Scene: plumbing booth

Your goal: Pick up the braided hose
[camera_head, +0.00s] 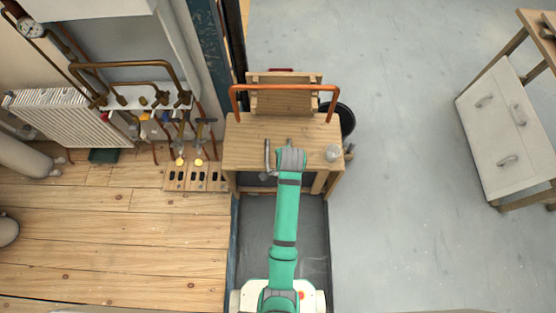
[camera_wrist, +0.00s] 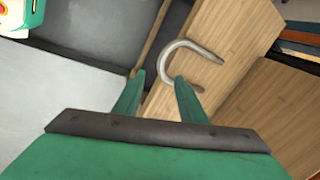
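The braided hose (camera_wrist: 190,46) is a grey, bent hook shape lying on the wooden workbench top in the wrist view. In the head view a thin grey piece (camera_head: 267,155), apparently the same hose, lies just left of my wrist on the bench. My gripper (camera_wrist: 160,78) has its two green fingers apart, with a gap between the tips.
The wooden workbench (camera_head: 240,150) carries an orange-copper bent pipe (camera_head: 285,88) at its back and a small pale round item (camera_head: 333,153) at right. A dark bucket (camera_head: 347,118) stands behind its right side. A slotted wooden tool rack (camera_head: 195,187) is at left.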

